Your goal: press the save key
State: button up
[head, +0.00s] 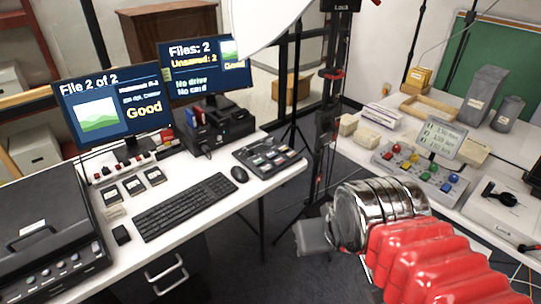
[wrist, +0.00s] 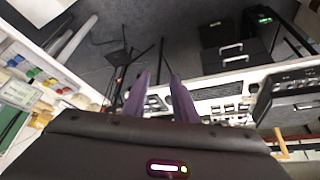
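A dark key pad (head: 268,157) with several small coloured and pale keys lies on the left desk, right of the mouse. Its key labels are too small to read, so I cannot tell which one is the save key. Two monitors stand behind: the left monitor (head: 112,103) reads "File 2 of 2" and "Good"; the right monitor (head: 200,65) reads "Files: 2", "Unsaved: 2", "No drive", "No card". My gripper (wrist: 160,76) shows in the wrist view as two purple fingers, apart and with nothing between them. In the head view my arm is right of the desk, apart from the pad.
A keyboard (head: 186,206), a mouse (head: 239,174) and a black scanner (head: 48,240) occupy the left desk. A right-hand table holds a panel of coloured buttons (head: 420,173). A black upright stand (head: 328,110) rises behind the gap between the tables.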

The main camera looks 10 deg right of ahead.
grip_shut()
dwell(1.4)
